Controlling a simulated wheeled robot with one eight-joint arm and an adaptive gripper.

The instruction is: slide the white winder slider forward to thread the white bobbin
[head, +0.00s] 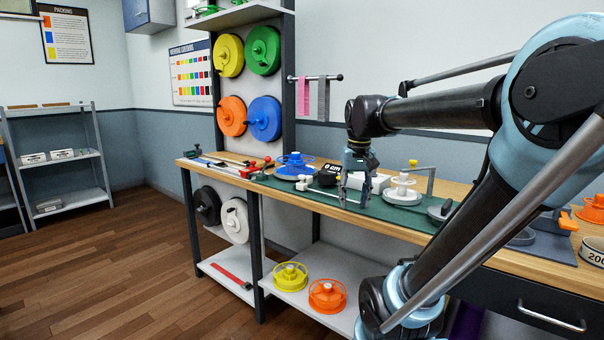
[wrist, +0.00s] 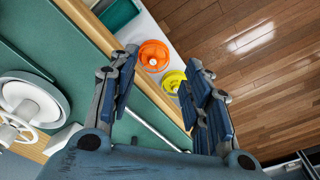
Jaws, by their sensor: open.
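The white bobbin (head: 403,188) stands on a pale round base on the green mat, right of my gripper. A white wheel on a round base, which looks like this bobbin (wrist: 30,105), shows at the left edge of the wrist view. A small white block (head: 304,183), likely the white winder slider, sits at the mat's front edge, left of my gripper. A thin metal rod runs from there to the right; a rod (wrist: 155,130) also passes between my fingers in the wrist view. My gripper (head: 355,200) points down over the mat's front edge, open and empty (wrist: 162,62).
A blue bobbin (head: 295,164) and a black tape roll (head: 328,176) stand left of my gripper. A white box (head: 376,182) is close behind it. A post with an arm (head: 430,182) rises beside the white bobbin. Yellow (head: 290,276) and orange (head: 327,295) reels lie on the lower shelf.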

